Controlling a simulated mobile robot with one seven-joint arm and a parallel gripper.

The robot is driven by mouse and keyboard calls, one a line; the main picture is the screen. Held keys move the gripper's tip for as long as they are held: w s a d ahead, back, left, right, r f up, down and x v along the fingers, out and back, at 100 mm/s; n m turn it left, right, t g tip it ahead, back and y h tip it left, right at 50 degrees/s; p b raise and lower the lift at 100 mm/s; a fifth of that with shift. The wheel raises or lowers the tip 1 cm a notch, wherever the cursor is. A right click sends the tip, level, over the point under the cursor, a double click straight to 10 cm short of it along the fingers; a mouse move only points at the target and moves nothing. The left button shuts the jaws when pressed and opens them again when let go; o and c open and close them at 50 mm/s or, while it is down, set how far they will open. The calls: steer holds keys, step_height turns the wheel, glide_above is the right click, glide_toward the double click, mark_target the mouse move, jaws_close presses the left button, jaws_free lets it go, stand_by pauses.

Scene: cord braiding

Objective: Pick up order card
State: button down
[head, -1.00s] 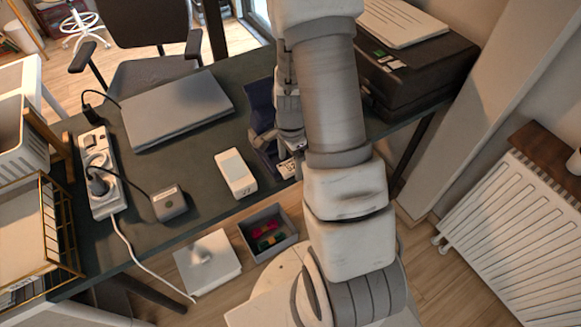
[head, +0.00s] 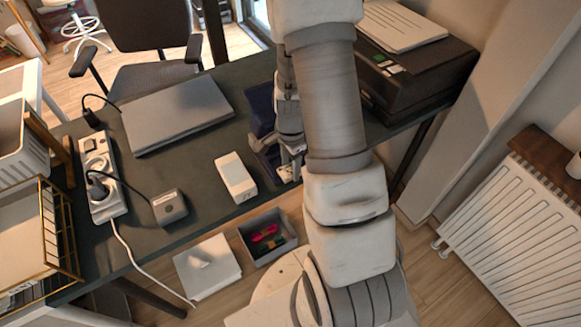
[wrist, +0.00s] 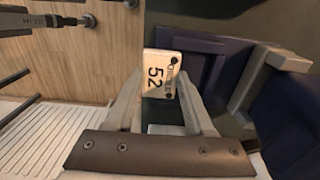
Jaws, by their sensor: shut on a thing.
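The order card is a small white card marked 52 with dark spots (wrist: 161,75). In the wrist view it sits between the two fingertips of my gripper (wrist: 160,88), which is shut on it. In the head view my gripper (head: 290,158) is at the front edge of the dark desk, partly behind my arm. Only a small pale part of the card shows there (head: 286,173). Whether the card still touches the surface under it cannot be told.
A dark blue tray (head: 262,104) lies beside my gripper. A white box (head: 236,177), a grey laptop (head: 177,112) and a power strip (head: 100,180) are to the left on the desk (head: 205,205). A black printer (head: 425,75) stands right. A grey bin (head: 272,256) is below.

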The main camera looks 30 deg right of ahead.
mark_target(290, 169)
steer(key=shift+r, duration=0.65)
step_height(290, 169, up, 3)
steer(key=shift+w+f+p, duration=0.1)
steer(key=shift+p, duration=0.25)
steer(key=s+d+r, duration=0.7)
steer(key=s, duration=0.1)
steer(key=shift+s+d, duration=0.3)
steer(key=shift+d, duration=0.1)
